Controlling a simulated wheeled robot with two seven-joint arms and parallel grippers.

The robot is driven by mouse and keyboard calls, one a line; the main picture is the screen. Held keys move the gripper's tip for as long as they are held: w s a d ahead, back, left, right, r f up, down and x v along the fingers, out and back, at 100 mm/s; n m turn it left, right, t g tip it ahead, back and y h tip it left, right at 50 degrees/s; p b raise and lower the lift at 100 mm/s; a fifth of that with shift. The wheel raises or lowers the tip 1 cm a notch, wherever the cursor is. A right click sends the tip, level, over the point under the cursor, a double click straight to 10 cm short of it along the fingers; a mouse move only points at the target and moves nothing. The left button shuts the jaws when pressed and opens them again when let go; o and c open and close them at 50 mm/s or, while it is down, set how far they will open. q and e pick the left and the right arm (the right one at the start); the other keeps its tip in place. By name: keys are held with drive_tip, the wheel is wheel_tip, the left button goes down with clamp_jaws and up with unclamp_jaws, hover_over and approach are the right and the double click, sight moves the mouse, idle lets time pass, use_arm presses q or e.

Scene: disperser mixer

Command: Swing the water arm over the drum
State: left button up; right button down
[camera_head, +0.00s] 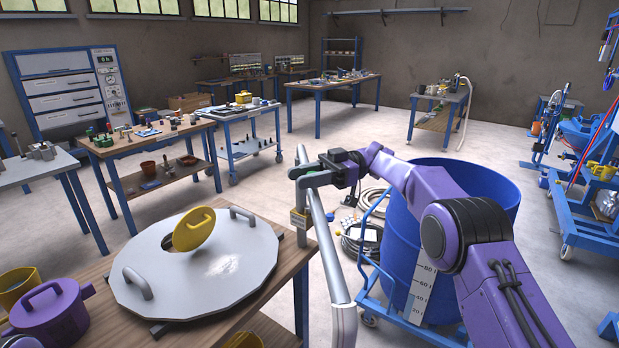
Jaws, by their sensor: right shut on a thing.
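The water arm (330,252) is a grey tube. It runs from near a short post at the table's right edge toward the camera, ending in a pale nozzle at the lower middle. In the picture the tube lies left of the blue drum (400,245), apart from its rim. The drum is open-topped, with a white scale on its front. My right gripper (303,178) is shut on the water arm near its far end, by the post. My right arm passes in front of the drum and hides part of it. My left gripper is not in view.
A wooden table (270,318) at the front left holds a round grey lid (235,268) with handles, a yellow disc and a purple pot (48,312). Coiled hoses (362,238) lie on the floor by the drum. Blue wheeled equipment (590,200) stands at right.

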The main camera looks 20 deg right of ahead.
drive_tip(key=shift+d, duration=0.25)
idle(0.3)
drive_tip(key=c, duration=0.8)
unclamp_jaws()
drive_tip(key=shift+s, duration=0.1)
